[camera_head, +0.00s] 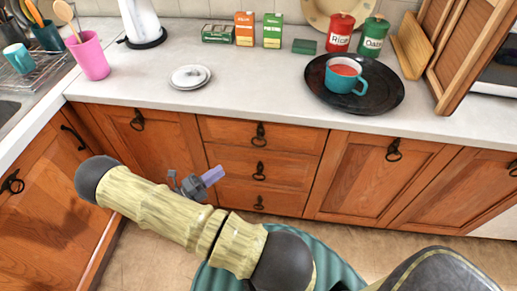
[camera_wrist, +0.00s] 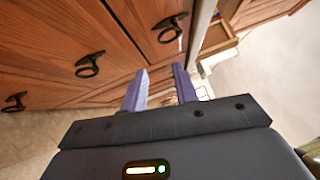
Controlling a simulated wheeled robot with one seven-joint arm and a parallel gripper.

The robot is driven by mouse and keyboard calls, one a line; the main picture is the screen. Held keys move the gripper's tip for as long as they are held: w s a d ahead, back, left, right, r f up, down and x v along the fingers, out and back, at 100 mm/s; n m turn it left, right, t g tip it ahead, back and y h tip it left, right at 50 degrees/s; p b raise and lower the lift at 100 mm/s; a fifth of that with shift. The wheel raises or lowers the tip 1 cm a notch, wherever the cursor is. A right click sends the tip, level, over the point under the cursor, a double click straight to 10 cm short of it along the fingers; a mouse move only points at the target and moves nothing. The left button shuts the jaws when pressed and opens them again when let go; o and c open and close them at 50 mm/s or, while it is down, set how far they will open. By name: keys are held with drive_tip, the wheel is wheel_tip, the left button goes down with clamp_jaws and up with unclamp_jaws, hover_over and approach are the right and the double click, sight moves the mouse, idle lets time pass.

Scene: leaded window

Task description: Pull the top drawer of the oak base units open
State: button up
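The top drawer (camera_head: 228,131) of the oak base units is in the middle of the head view, flush with the front and closed. Its dark ring pull (camera_head: 259,135) hangs at its centre. My gripper (camera_head: 215,173) shows below and left of that pull, its purple fingers pointing right; it appears apart from the drawer front. In the wrist view my gripper (camera_wrist: 160,88) has its two purple fingers spread with nothing between them. Oak fronts with dark pulls (camera_wrist: 88,65) lie beyond the fingers; I cannot tell which drawer or door each is.
Two lower drawers (camera_head: 225,161) sit under the top one, with cupboard doors (camera_head: 355,180) either side. The worktop (camera_head: 250,100) above holds a black tray (camera_head: 320,98) with a teal mug, white saucers (camera_head: 189,77) and a pink cup (camera_head: 90,57). A green ribbed mat or rug (camera_head: 205,278) shows below.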

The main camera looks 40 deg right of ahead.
sight(259, 146)
drive_tip(key=shift+d+r, duration=0.1)
drive_tip(key=d, duration=0.5)
drive_tip(key=s+d+r+p, duration=0.1)
drive_tip(key=d, duration=0.5)
drive_tip(key=d+r, duration=0.1)
drive_tip(key=d, duration=0.5)
drive_tip(key=shift+s+r+p, duration=0.15)
drive_tip(key=shift+s+p, duration=0.15)
drive_tip(key=shift+p, duration=0.1)
clamp_jaws()
